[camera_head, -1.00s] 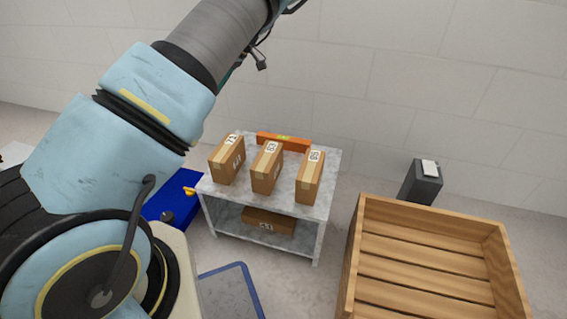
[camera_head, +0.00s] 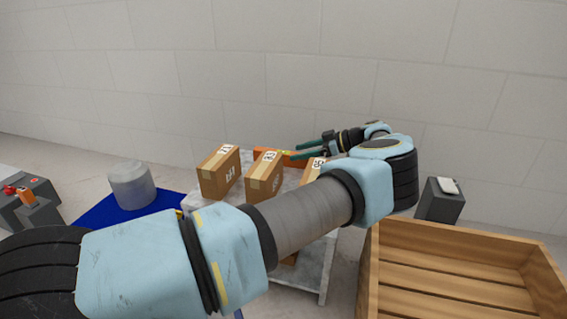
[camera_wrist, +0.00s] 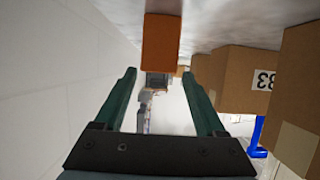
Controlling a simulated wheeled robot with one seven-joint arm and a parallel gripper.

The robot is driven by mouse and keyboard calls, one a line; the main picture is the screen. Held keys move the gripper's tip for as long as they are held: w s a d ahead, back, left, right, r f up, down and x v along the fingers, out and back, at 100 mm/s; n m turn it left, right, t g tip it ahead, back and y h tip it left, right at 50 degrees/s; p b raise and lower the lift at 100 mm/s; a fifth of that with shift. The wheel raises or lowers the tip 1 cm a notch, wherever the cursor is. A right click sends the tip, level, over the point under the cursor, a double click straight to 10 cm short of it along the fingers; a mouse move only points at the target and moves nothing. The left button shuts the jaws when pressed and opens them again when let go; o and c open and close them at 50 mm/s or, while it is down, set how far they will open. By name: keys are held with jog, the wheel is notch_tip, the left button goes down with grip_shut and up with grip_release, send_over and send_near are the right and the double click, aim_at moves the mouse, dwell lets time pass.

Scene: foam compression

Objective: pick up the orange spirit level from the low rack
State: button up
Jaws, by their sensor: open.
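The orange spirit level (camera_head: 290,156) lies on the top of the low grey rack (camera_head: 326,268), along its back edge behind the cardboard boxes. My gripper (camera_head: 295,149) is open and empty at the level's right end, its green fingers pointing left along it in the head view. In the wrist view the level (camera_wrist: 160,42) shows end-on, just above and beyond the gap between the fingertips (camera_wrist: 158,73). The fingers do not appear to touch it. My forearm hides much of the rack in the head view.
Cardboard boxes (camera_head: 218,172) stand upright on the rack in front of the level; they also show close on the right in the wrist view (camera_wrist: 240,80). A wall is close behind. A wooden crate (camera_head: 460,235) and a dark grey post (camera_head: 438,203) stand at the right.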

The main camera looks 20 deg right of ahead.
aim_at(288, 153)
jog(key=shift+b+x, duration=1.4)
jog(key=shift+x, duration=1.65)
jog(key=shift+w+r, duration=0.2)
jog(key=shift+c, duration=0.4)
grip_shut()
